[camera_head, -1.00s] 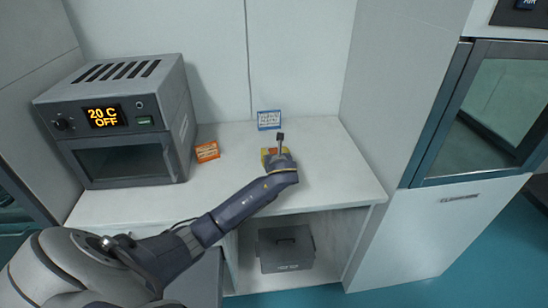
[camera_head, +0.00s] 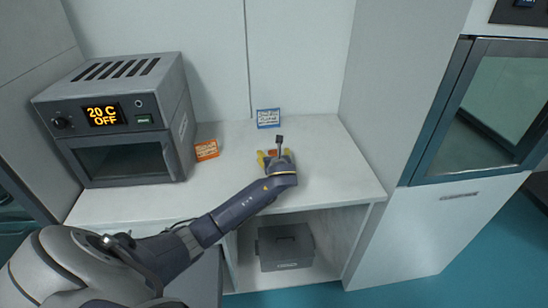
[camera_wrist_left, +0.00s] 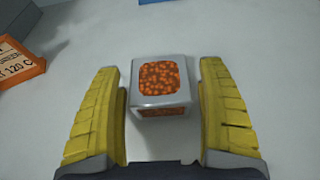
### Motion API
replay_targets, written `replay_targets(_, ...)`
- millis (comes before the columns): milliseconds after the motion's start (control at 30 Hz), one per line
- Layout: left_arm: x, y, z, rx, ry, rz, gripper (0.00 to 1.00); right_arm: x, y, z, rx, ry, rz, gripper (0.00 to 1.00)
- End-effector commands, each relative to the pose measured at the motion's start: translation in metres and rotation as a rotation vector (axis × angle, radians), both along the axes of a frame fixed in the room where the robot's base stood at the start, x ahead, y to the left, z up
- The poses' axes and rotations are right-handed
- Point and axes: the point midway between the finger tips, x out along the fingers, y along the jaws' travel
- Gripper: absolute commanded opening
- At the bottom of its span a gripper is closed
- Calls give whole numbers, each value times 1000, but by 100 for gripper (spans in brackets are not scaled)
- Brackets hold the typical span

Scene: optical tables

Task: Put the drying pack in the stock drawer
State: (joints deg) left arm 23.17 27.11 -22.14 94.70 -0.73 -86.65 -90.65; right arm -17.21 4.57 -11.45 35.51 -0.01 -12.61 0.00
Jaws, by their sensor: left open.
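The drying pack (camera_wrist_left: 160,83) is a small grey-framed block with windows of orange beads. It stands on the white counter, between the two yellow fingers of my left gripper (camera_wrist_left: 162,110) in the left wrist view, with a gap on each side. In the head view my left gripper (camera_head: 272,157) is over the counter, fingers open, and mostly hides the pack. My right gripper is not in view. I cannot tell which part is the stock drawer; a grey lidded box (camera_head: 286,248) with a handle sits in the open space under the counter.
A grey oven (camera_head: 120,120) reading "20 C OFF" stands at the left of the counter (camera_head: 330,170). A glass-door cabinet (camera_head: 490,110) is at the right.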

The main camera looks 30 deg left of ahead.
Motion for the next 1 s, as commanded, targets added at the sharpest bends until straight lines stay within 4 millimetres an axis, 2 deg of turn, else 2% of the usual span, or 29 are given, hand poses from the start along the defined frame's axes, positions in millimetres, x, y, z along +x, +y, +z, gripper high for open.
replay_targets(167,-7,-7,6,-1,-1,-1,75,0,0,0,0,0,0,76)
replay_targets(600,-59,-52,35,-2,-2,-2,75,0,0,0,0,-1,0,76)
replay_targets(867,-78,-68,45,-2,-1,0,75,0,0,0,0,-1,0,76)
replay_targets(900,-80,-70,46,-2,-2,-1,81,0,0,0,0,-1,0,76)
replay_targets(1000,-83,-72,48,-1,-1,0,82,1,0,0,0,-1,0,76)
